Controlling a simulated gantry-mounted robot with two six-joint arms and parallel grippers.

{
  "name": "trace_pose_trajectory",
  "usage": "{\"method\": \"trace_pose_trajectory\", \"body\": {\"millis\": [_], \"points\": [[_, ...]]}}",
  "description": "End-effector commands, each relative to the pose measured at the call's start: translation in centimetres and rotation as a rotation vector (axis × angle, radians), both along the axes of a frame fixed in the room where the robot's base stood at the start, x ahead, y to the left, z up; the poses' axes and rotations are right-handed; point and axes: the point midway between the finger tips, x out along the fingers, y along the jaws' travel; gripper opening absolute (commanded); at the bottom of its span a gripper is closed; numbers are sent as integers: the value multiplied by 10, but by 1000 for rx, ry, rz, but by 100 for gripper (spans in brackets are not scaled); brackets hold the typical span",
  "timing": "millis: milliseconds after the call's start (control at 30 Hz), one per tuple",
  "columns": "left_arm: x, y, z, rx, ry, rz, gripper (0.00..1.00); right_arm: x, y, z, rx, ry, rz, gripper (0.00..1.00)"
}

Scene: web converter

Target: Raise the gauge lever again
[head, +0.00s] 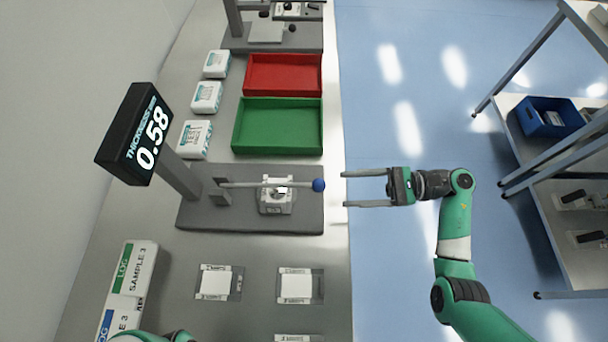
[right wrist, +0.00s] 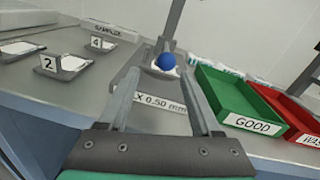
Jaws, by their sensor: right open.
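The gauge lever (head: 265,185) is a thin light rod with a blue ball knob (head: 318,185) at its right end. The display (head: 135,134) on the gauge post reads 0.58. My right gripper (head: 343,188) is open and empty, just right of the knob, with its fingers pointing at it and a gap between. In the right wrist view the knob (right wrist: 166,62) shows beyond and between the open fingertips (right wrist: 165,85). Only a bit of my left arm shows at the bottom left; its gripper is out of view.
A green bin (head: 278,127), marked GOOD in the right wrist view, and a red bin (head: 283,75) stand behind the gauge. Sample plates (head: 300,286) lie in front. A shelf rack (head: 550,150) is at the right, beyond open floor.

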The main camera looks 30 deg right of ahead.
Motion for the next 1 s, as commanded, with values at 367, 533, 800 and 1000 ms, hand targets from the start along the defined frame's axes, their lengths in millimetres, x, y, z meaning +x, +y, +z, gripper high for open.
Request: {"method": "trace_pose_trajectory", "body": {"millis": [367, 533, 800, 1000], "points": [[0, 0, 1, 0, 0, 0, 50, 3, -5, -1, 7, 3, -49, 65], [0, 0, 3, 0, 0, 0, 50, 18, 28, -1, 5, 2, -45, 65], [0, 0, 2, 0, 0, 0, 50, 42, 75, -1, 6, 1, -47, 65], [0, 0, 2, 0, 0, 0, 50, 49, 87, -1, 6, 1, -51, 65]]}}
